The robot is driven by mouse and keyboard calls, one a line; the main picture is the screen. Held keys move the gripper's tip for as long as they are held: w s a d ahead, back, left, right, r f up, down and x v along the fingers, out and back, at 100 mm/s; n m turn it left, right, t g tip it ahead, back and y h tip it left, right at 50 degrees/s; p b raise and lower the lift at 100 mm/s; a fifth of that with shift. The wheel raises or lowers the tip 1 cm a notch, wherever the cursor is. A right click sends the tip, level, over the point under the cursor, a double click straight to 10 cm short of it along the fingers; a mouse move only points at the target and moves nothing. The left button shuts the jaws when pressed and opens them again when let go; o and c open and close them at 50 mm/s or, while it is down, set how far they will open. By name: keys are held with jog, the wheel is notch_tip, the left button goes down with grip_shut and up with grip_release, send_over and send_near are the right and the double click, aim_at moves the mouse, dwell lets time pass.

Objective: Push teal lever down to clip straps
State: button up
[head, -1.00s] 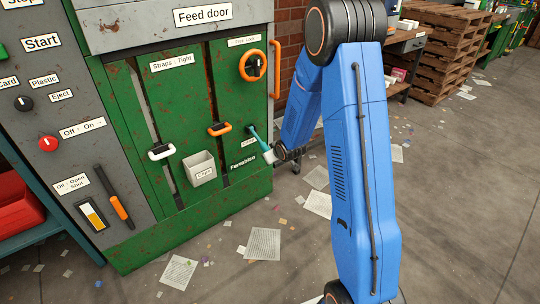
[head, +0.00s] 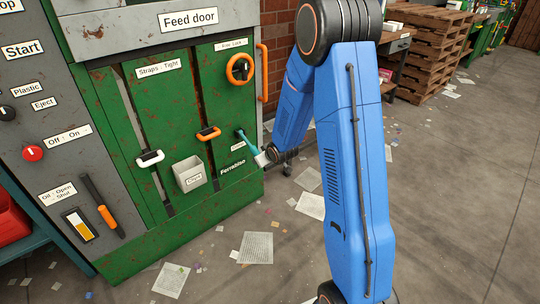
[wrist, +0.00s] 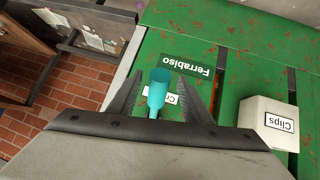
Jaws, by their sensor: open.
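The teal lever (head: 246,140) sticks out of the lower right of the green machine front, below the orange round lock knob. In the head view my gripper (head: 262,158) is at its outer end, small and partly hidden by my arm. In the wrist view the teal lever (wrist: 158,92) stands between my two open fingers (wrist: 161,77), with a gap visible on each side. A white label behind the lever is partly covered by it. The straps are not clearly visible.
An orange-handled slider (head: 208,134) and a white-handled slider (head: 150,158) sit in slots. Papers litter the floor; open floor lies to the right.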

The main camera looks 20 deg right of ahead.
jog(key=v, duration=1.4)
jog(key=shift+s+r, duration=0.25)
jog(key=shift+s, duration=0.05)
jog(key=shift+d+r, duration=0.1)
jog(key=s+r+m+g+h, duration=0.2)
jog(key=s+r, duration=0.9)
jog(key=s, duration=0.3)
jog(key=s+a+r+g, duration=0.1)
jog(key=s+a+r, duration=0.1)
jog(key=s, duration=0.8)
jog(key=s+a+r+m+g+y, duration=0.1)
jog(key=s+a+r, duration=0.1)
jog(key=s, duration=0.9)
jog(key=shift+r+m+g, duration=0.3)
jog(key=shift+g, duration=0.1)
jog(key=shift+s, duration=0.1)
